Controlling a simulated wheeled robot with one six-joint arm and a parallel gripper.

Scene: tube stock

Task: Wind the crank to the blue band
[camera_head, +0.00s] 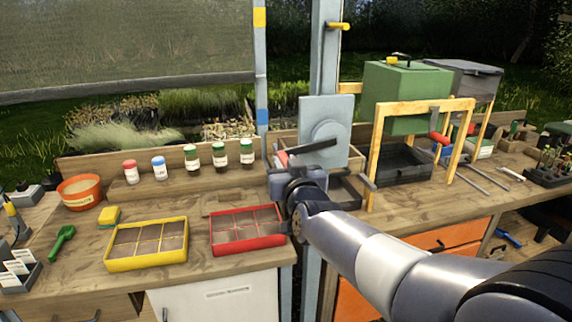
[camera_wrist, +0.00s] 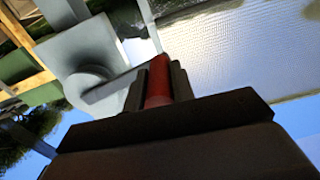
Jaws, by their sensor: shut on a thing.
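The crank is a grey plate (camera_head: 338,112) with a round hub and a dark crank arm (camera_head: 312,146) pointing left. In the wrist view the hub (camera_wrist: 88,80) is at upper left and the red crank handle (camera_wrist: 158,84) stands between my fingers. My gripper (camera_head: 281,162) is shut on this handle, which mostly hides behind it in the head view. A grey mesh blind (camera_head: 120,40) hangs at upper left. Its dark bottom bar (camera_head: 130,88) lies between the yellow band (camera_head: 259,17) above and the blue band (camera_head: 262,117) below on the thin post.
Red (camera_head: 247,211) and yellow (camera_head: 147,224) seed trays lie on the bench left of my arm. Several capped bottles (camera_head: 191,158) stand behind them. A wooden frame (camera_head: 374,150) and a green box (camera_head: 405,95) stand to the right.

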